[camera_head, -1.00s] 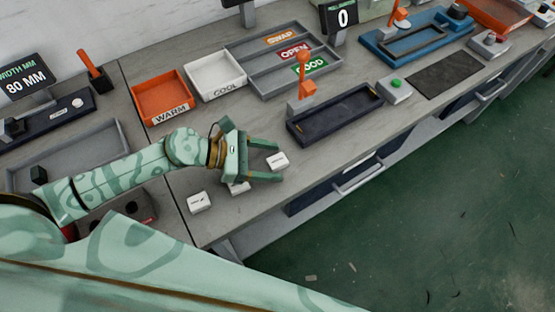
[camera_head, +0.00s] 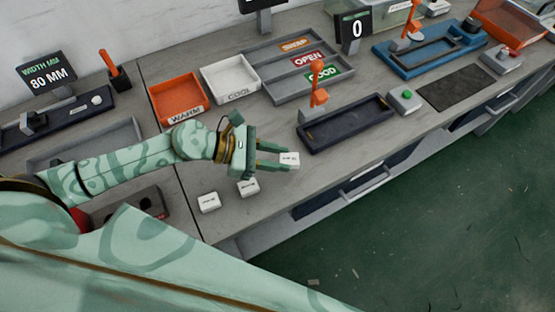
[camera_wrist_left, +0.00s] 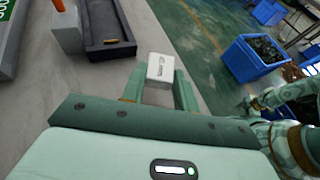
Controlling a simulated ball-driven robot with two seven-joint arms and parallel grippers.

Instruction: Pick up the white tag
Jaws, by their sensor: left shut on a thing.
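A white tag (camera_head: 289,159) with dark print is between the fingertips of my left gripper (camera_head: 277,157), near the front edge of the grey bench. In the left wrist view the tag (camera_wrist_left: 160,68) sits between the two green fingers (camera_wrist_left: 160,85), which are shut on it. I cannot tell whether it still touches the bench. Two more white tags lie on the bench by the gripper, one (camera_head: 249,187) just below it and one (camera_head: 208,202) further left.
A dark tray (camera_head: 345,122) with an orange lever (camera_head: 318,80) stands right of the gripper. The orange WARM bin (camera_head: 178,97) and white COOL bin (camera_head: 229,79) stand behind it. The bench's front edge is close.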

